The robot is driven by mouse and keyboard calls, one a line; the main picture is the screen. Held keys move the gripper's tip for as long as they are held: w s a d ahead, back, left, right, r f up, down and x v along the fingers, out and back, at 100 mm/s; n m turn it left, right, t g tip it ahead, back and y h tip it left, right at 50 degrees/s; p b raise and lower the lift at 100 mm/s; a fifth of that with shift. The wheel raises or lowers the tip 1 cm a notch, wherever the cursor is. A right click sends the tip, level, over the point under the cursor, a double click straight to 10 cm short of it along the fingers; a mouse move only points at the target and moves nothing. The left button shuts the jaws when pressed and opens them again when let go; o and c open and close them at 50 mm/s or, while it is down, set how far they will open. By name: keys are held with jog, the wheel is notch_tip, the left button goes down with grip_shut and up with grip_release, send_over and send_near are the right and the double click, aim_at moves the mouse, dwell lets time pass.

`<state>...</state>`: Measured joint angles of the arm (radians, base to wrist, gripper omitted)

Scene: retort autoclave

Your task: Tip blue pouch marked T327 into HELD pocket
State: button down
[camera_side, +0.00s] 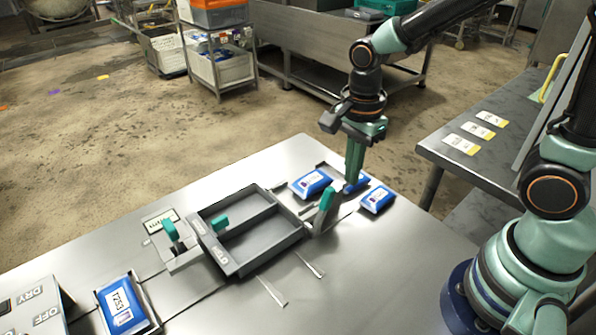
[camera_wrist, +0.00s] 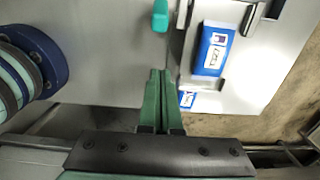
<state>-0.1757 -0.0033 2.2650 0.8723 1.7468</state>
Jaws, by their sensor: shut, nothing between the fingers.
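In the side view, one blue pouch (camera_side: 312,183) lies in a holder left of my gripper (camera_side: 353,182), and another blue pouch (camera_side: 377,199) lies to its right. In the wrist view the fingers (camera_wrist: 160,72) are beside a blue pouch (camera_wrist: 213,50) and a partly covered blue-and-white one (camera_wrist: 187,98). I cannot read T327 on any pouch. A grey two-pocket tray (camera_side: 290,243) has lettering I cannot read surely.
A blue pouch (camera_side: 121,303) with a large label sits in a holder at front left. Green levers stand by the tray, one at its right (camera_side: 326,199) and one at its left (camera_side: 170,231). A side bench (camera_side: 440,150) carries several cards.

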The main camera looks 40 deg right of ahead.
jog(key=shift+a+r, duration=0.2)
jog(key=shift+a, duration=0.75)
jog(key=shift+a+r, duration=0.2)
jog(key=shift+a, duration=0.75)
